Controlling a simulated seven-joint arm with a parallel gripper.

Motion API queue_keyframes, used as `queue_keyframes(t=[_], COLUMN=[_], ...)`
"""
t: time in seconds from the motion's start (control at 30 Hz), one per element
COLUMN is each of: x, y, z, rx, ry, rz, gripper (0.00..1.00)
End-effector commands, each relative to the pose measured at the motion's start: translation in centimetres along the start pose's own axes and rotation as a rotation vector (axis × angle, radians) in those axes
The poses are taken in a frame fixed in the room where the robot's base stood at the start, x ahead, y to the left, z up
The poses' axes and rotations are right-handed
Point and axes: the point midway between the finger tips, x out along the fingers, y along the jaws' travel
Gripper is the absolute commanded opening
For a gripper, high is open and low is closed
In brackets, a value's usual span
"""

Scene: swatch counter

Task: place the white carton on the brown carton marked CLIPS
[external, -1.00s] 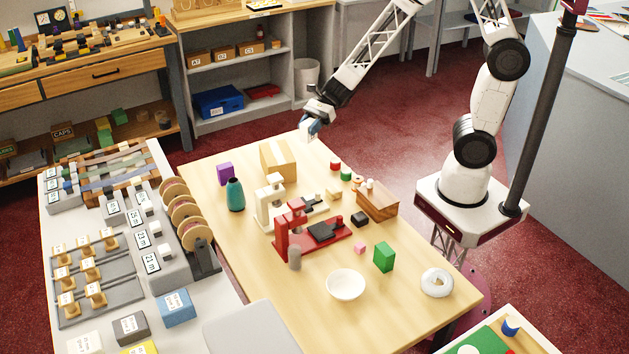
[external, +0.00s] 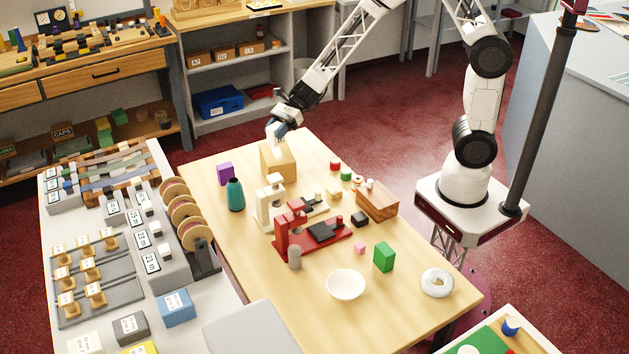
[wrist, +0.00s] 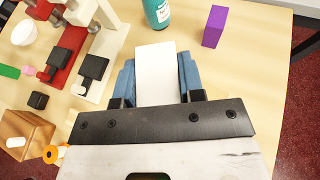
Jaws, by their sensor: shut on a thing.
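My gripper (external: 272,132) is at the far end of the table, just above the back edge of a light brown carton (external: 279,163). No CLIPS mark is readable on that carton from here. In the wrist view my gripper (wrist: 157,82) is shut on the white carton (wrist: 156,68), with a blue finger on each side of it.
A purple block (external: 225,173) and a teal bottle (external: 235,195) stand left of the brown carton. A white stapler-like device (external: 270,205) and a red one (external: 300,235) stand nearer. A wooden box (external: 377,203) is to the right. Bare tabletop surrounds the carton.

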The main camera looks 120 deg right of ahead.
Motion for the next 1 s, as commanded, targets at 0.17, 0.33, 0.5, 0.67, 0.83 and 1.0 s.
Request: queue_keyframes(t=[0.17,0.33,0.5,0.67,0.83,1.0], x=[0.0,0.1,0.7,1.2,1.3,1.3], y=[0.0,0.0,0.0,0.0,0.0,0.0], z=[0.0,-0.3,-1.8,-3.0,-3.2,-3.2], rx=[-0.001,0.000,0.001,0.001,-0.001,-0.001], ry=[0.000,0.000,0.001,0.001,0.000,0.000], rz=[0.000,0.000,0.001,0.000,0.000,0.000], gripper=[0.11,0.11,0.11,0.11,0.11,0.11])
